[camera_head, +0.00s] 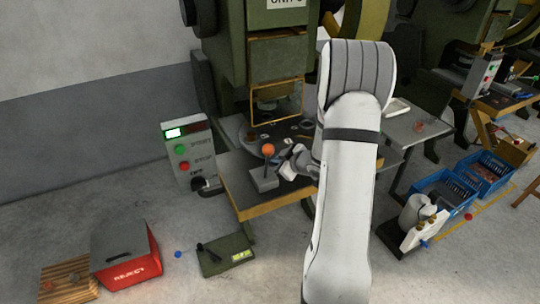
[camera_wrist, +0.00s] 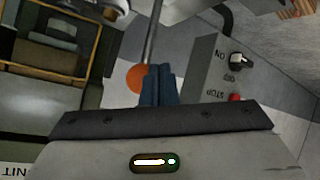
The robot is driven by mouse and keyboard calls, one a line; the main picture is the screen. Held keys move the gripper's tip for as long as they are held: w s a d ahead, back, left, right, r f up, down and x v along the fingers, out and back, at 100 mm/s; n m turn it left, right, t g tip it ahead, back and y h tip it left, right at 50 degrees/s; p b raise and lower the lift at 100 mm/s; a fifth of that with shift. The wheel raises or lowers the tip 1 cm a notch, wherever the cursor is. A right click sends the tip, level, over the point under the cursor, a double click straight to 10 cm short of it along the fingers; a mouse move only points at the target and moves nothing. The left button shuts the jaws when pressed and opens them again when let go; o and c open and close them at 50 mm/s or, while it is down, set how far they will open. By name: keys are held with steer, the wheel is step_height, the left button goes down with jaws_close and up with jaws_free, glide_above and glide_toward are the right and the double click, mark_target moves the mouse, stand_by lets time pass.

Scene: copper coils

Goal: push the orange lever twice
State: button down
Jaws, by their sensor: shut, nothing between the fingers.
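The orange lever (camera_head: 268,150) is a ball on a thin dark stem rising from a grey box (camera_head: 263,180) on the press table's front edge. The stem stands nearly upright. My gripper (camera_head: 287,169) is just right of the lever and slightly below the ball in the head view. In the wrist view, the orange ball (camera_wrist: 136,78) shows partly behind my shut dark fingers (camera_wrist: 158,88), and the grey stem (camera_wrist: 153,35) runs up past the fingertips. The fingers are empty. I cannot tell whether they touch the lever.
A control box (camera_head: 189,152) with a green and a red button stands left of the table (camera_head: 265,204). It also shows in the wrist view (camera_wrist: 217,68). The green press (camera_head: 255,60) rises behind. A red reject bin (camera_head: 124,258) is on the floor.

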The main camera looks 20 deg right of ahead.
steer(key=shift+s+f+b, duration=0.25)
steer(key=shift+s+b, duration=0.05)
steer(key=shift+s, duration=0.95)
steer(key=shift+s+f+b, duration=0.25)
steer(key=shift+s+b, duration=0.05)
steer(key=shift+s, duration=0.9)
steer(key=s+a+r+m+g+h, duration=0.2)
steer(key=s+r+h, duration=0.1)
steer(key=r, duration=0.3)
steer(key=s+a+r+m+g+h, duration=0.1)
steer(key=s+r+m+h, duration=0.15)
steer(key=r, duration=0.35)
steer(key=s+a+r+m+g+y, duration=0.1)
steer(key=s+a+r+m+g, duration=0.1)
steer(key=s+a, duration=0.5)
steer(key=s+a+r+m+g+y, duration=0.1)
steer(key=s+a+r+g, duration=0.1)
steer(key=s+a, duration=0.4)
steer(key=s+g, duration=0.1)
steer(key=s, duration=0.4)
steer(key=shift+s+a+m, duration=0.25)
steer(key=shift+a+m, duration=0.1)
stand_by(0.4)
